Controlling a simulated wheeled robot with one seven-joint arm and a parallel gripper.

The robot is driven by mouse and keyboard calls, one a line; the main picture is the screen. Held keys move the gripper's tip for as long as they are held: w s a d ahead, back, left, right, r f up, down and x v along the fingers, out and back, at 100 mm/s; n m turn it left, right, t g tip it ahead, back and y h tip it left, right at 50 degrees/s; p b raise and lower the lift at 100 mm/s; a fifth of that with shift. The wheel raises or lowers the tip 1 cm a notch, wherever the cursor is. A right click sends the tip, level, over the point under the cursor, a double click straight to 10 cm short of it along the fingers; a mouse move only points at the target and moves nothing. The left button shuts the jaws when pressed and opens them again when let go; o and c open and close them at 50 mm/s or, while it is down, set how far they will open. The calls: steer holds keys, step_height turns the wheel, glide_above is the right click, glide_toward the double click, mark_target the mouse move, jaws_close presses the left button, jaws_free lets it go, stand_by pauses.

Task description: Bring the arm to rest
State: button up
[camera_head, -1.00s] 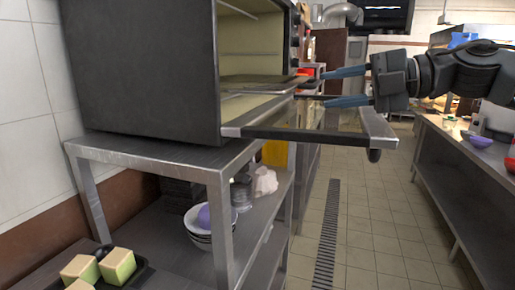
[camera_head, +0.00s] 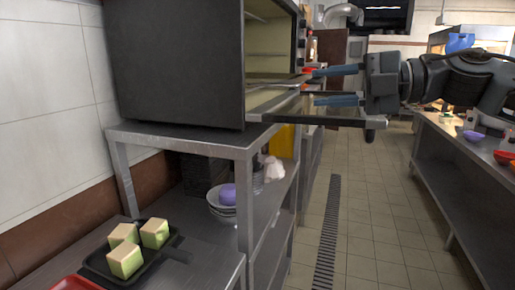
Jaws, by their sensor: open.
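My gripper (camera_head: 334,85) is at the upper right, with its two blue fingers pointing left and spread apart. Nothing shows between the fingers. The fingertips are beside the open front of a dark oven (camera_head: 180,62), close to a flat tray (camera_head: 283,82) at its opening. I cannot tell whether the fingers touch the tray. The lowered oven door (camera_head: 330,121) reaches out below the gripper. My arm comes in from the right edge.
The oven stands on a steel shelf table (camera_head: 196,140) with bowls (camera_head: 224,198) below. A black tray (camera_head: 104,264) with pale green-sided blocks sits at lower left, near a red tray (camera_head: 75,284). A counter (camera_head: 455,160) runs along the right. The tiled aisle (camera_head: 380,220) is clear.

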steer(key=s+a+r+m+t+y, duration=0.25)
steer(key=s+a+m+y, duration=0.25)
steer(key=s+a+y, duration=0.4)
steer(key=s+d+f+m+t+h, duration=0.3)
steer(key=s+f+m+t+h, duration=0.2)
steer(key=f+m+h, duration=0.4)
steer(key=s+d+f+m+t+h, duration=0.3)
steer(key=s+f+m+t+h, duration=0.4)
steer(key=m, duration=0.4)
steer(key=s+d+f+m+t+h, duration=0.4)
steer(key=f+m+h, duration=0.4)
steer(key=f+m, duration=0.15)
steer(key=s+d+f+g, duration=0.2)
steer(key=s+f+g, duration=0.1)
steer(key=s, duration=0.5)
steer(key=s+d+f+n+g, duration=0.1)
steer(key=s+d+f+g, duration=0.2)
steer(key=s, duration=0.5)
steer(key=s+d+f+n+g, duration=0.1)
steer(key=s+d+f+g, duration=0.2)
steer(key=s+f, duration=0.2)
steer(key=s, duration=0.3)
steer(key=shift+s+d+f+h, duration=0.15)
steer(key=shift+s+f+h, duration=0.1)
steer(key=shift+h, duration=0.15)
